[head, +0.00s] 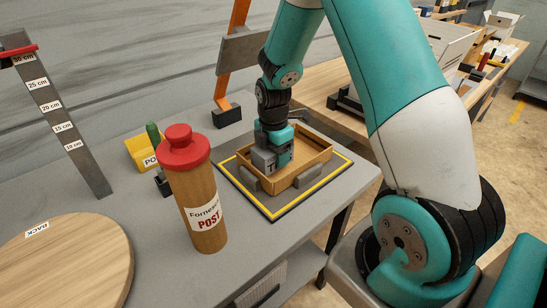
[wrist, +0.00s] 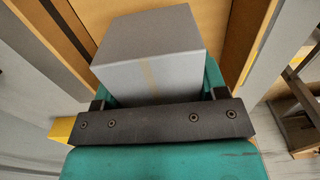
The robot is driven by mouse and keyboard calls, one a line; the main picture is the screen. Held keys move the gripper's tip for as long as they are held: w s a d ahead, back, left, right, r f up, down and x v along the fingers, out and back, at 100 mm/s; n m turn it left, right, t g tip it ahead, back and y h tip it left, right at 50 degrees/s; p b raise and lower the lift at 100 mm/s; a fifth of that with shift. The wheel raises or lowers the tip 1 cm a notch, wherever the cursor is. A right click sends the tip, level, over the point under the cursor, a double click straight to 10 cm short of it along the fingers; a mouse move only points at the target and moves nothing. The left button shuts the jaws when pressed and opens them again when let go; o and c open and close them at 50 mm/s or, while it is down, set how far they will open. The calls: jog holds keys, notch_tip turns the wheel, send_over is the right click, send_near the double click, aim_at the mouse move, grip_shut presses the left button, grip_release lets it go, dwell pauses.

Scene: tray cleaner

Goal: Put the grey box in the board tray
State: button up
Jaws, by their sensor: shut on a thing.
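The grey box (head: 262,161) is in my gripper (head: 276,158), within the walls of the board tray (head: 308,176). The tray is a shallow wooden one with grey handles. In the wrist view the grey box (wrist: 150,58), with a tan tape strip, sits between the teal fingers of my gripper (wrist: 155,90), which is shut on it. The tray's wooden floor and walls (wrist: 240,35) show around it. The front tray wall hides the box's bottom in the head view, so I cannot tell if it touches the floor.
The tray stands on a yellow-bordered dark mat (head: 273,213) on a grey table. An orange post (head: 232,60) rises behind.

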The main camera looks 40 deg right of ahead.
jog(key=shift+f, duration=1.05)
jog(key=shift+f, duration=0.15)
jog(key=o, duration=1.1)
jog(key=shift+c, duration=0.2)
